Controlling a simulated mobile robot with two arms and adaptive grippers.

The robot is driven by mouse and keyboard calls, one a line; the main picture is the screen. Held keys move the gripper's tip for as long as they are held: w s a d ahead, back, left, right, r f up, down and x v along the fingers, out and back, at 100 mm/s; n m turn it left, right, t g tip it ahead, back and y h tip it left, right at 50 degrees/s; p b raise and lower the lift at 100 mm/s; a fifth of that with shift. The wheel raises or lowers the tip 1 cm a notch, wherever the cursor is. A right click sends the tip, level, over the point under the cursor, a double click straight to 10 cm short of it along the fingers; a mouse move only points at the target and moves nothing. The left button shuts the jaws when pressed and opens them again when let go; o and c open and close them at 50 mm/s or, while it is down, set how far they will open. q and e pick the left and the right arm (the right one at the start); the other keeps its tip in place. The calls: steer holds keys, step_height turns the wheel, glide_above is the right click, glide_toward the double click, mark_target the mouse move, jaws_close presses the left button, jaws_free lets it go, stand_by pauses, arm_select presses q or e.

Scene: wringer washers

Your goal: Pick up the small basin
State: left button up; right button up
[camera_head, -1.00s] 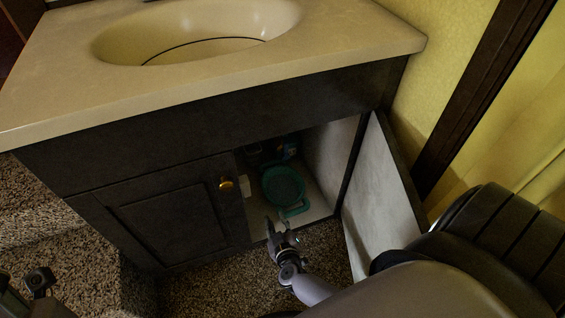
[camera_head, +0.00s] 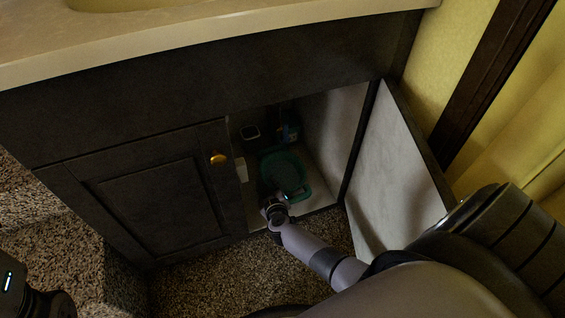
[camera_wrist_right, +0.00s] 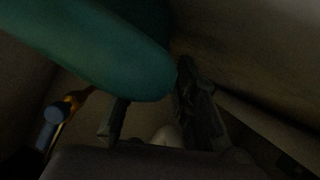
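The small basin (camera_head: 288,168) is teal and sits inside the open cabinet, near the front of its floor. In the right wrist view, a large teal part of the basin (camera_wrist_right: 95,45) fills the upper left, very close. My right gripper (camera_head: 280,193) reaches into the cabinet opening at the basin's near side; its fingers are mostly hidden in the head view. In the wrist view its two fingers are apart, with the basin's teal end close to them; contact is unclear. Part of my left arm shows at the lower left of the head view, fingers not discernible.
The cabinet's right door (camera_head: 398,165) stands open and its left door (camera_head: 165,195) is shut, with a gold knob (camera_head: 218,158). A blue bottle (camera_head: 291,131) stands behind the basin. The countertop (camera_head: 220,32) overhangs above. Carpet (camera_head: 195,275) lies in front.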

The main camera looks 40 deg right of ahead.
steer(key=shift+b+x, duration=0.45)
steer(key=shift+x, duration=0.6)
jaws_close()
steer(key=shift+r, duration=0.1)
